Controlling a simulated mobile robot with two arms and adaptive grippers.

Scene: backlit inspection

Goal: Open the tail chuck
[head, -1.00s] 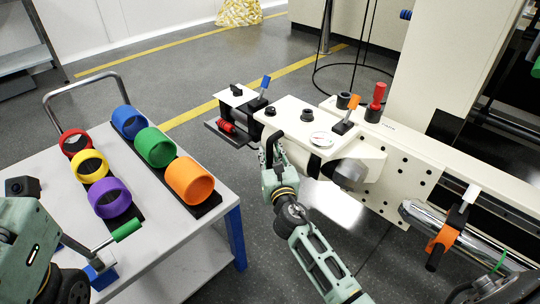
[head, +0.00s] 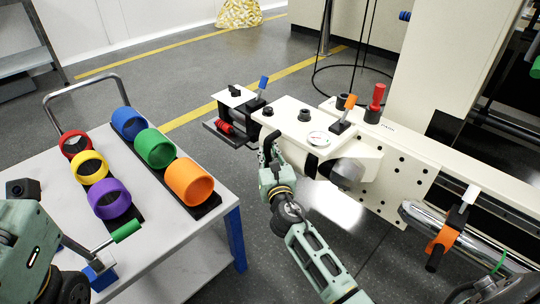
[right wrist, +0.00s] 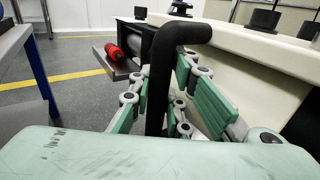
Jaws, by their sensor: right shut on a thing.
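The cream machine housing (head: 290,117) stands in the middle of the head view, with a round white dial (head: 318,139) on top. A black bent handle (head: 268,143) is at its near left side. My right gripper (head: 271,172) is at this handle. In the right wrist view, the handle (right wrist: 165,65) rises between the green finger pads of the gripper (right wrist: 160,105), and its top bends right. The gripper is shut on it. The conical grey nose (head: 348,172) is on the housing's near side; the jaws of a chuck cannot be made out. My left arm shows at lower left, its gripper not seen.
A red cylinder (head: 226,127) lies on a side shelf. At left, a cart (head: 165,240) bears several coloured rings and a green-handled crank (head: 126,231). Floor shows between cart and machine.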

